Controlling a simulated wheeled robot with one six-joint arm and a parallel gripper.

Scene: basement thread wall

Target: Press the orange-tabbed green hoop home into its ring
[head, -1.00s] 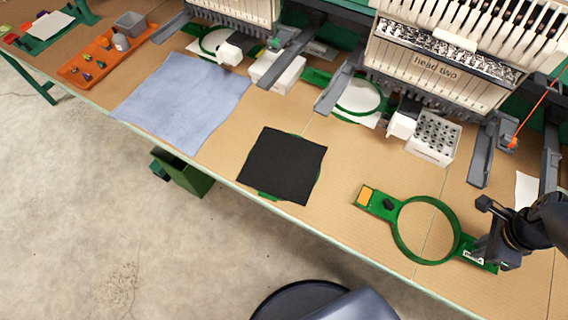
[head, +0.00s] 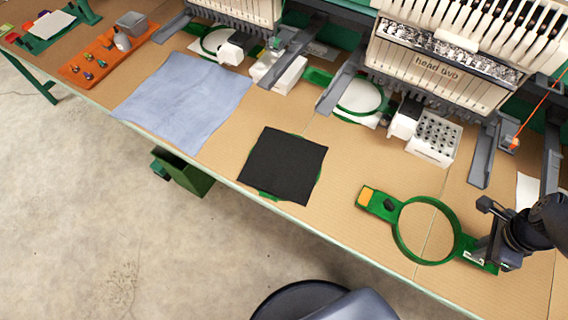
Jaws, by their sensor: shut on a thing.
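The green hoop (head: 400,249) with an orange tab (head: 366,196) at its left end lies level at the front right of the tan table. A dark knob sits beside its ring, near the tab. My gripper (head: 484,252) is shut on the hoop's right arm, by a small white label. Whether the hoop touches the table is hard to tell. A black cloth square (head: 283,166) lies left of it, with a green rim (head: 317,180) peeping out at its edges. That rim may be the ring, but the cloth hides most of it.
A white perforated box (head: 434,138), blue cloth (head: 184,98) and orange tray (head: 100,58) are also on the table. Bare table separates hoop and black cloth.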

